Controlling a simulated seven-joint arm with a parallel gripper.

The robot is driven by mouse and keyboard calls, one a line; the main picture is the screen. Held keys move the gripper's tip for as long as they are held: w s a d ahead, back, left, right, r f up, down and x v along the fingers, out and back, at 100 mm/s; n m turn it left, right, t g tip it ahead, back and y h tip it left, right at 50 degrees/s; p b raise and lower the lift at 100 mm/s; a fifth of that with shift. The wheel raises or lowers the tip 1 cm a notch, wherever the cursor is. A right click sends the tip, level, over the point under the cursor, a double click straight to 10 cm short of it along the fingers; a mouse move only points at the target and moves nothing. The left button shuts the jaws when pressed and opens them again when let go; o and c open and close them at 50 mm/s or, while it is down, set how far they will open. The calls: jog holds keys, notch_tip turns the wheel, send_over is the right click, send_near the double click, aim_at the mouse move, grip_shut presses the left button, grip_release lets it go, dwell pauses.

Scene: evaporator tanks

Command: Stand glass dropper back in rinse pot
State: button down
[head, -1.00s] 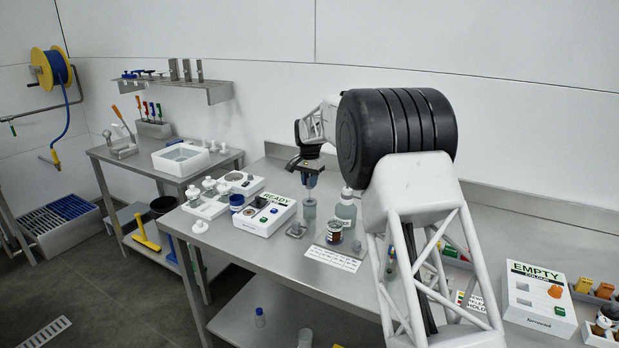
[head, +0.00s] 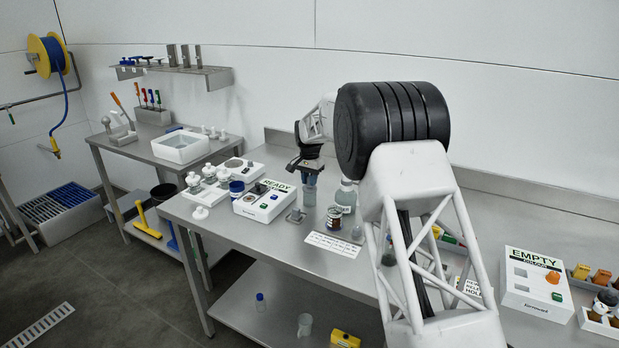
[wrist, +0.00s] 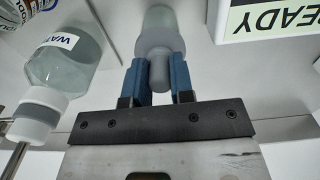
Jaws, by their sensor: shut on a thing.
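My gripper (head: 310,178) is pointed down over the middle of the bench. In the wrist view its blue fingers (wrist: 157,75) are shut on the grey bulb of the glass dropper (wrist: 158,72). The pale greenish rinse pot (wrist: 160,20) lies straight beyond the bulb, and in the head view the pot (head: 310,197) is directly below the fingers. The dropper's glass stem is not distinct, so I cannot tell how deep it is in the pot.
A water bottle (head: 345,197), which also shows in the wrist view (wrist: 68,68), stands close beside the pot. A brown jar (head: 334,217), small grey holder (head: 295,215) and text card (head: 334,243) are in front. The READY box (head: 264,205) is left, the EMPTY box (head: 535,284) far right.

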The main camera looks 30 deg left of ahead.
jog(key=shift+f, duration=0.15)
jog(key=c, duration=0.9)
grip_release()
jog(key=shift+r, duration=3.95)
